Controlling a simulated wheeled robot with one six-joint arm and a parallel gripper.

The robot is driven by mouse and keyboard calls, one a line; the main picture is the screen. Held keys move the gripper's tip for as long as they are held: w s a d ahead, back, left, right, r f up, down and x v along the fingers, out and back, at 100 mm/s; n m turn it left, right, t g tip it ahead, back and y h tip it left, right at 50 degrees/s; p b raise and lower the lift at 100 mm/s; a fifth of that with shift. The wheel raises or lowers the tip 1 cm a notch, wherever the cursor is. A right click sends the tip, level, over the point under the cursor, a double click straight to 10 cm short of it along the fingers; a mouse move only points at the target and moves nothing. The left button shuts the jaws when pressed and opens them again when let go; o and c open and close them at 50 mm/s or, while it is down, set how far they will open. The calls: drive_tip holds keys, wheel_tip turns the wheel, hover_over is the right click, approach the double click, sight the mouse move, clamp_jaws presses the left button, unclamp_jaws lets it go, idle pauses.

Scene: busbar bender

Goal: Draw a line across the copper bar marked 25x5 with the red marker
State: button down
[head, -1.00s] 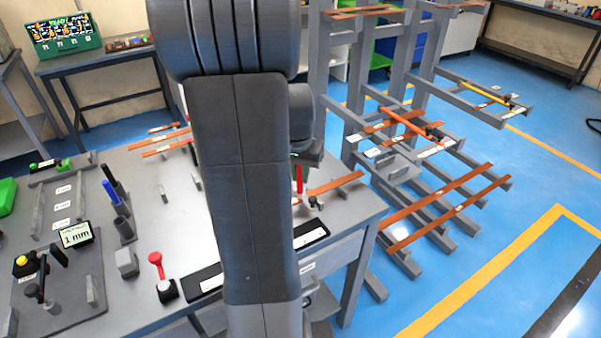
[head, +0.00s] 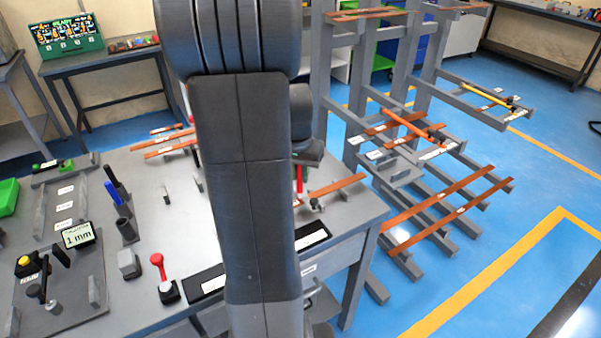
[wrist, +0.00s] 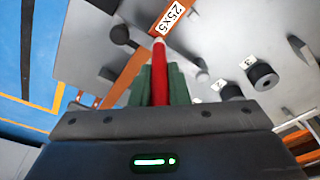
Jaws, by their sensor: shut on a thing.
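My gripper (wrist: 160,72) is shut on the red marker (wrist: 159,78), with a green finger on each side of it. The marker's pale tip points toward the copper bar (wrist: 122,84), near its white 25x5 label (wrist: 175,18). I cannot tell whether the tip touches the bar, and no drawn line can be made out. In the head view the bar (head: 338,186) sticks out near the right end of the grey bench. A bit of the red marker (head: 299,184) shows at its left end.
Dark round holders, labelled 2 (wrist: 231,91) and 3 (wrist: 262,75), stand right of the marker. The bench also bears a blue marker (head: 112,191), a 1 mm sign (head: 78,234) and a red-knobbed device (head: 160,268). A rack of copper bars (head: 450,205) stands to the right.

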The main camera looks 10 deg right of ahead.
drive_tip(key=shift+w+a, duration=0.2)
drive_tip(key=shift+w, duration=0.3)
idle(0.7)
wheel_tip(320, 180, up, 7)
drive_tip(key=p, duration=0.5)
drive_tip(key=shift+p, duration=0.3)
idle(0.4)
idle(0.5)
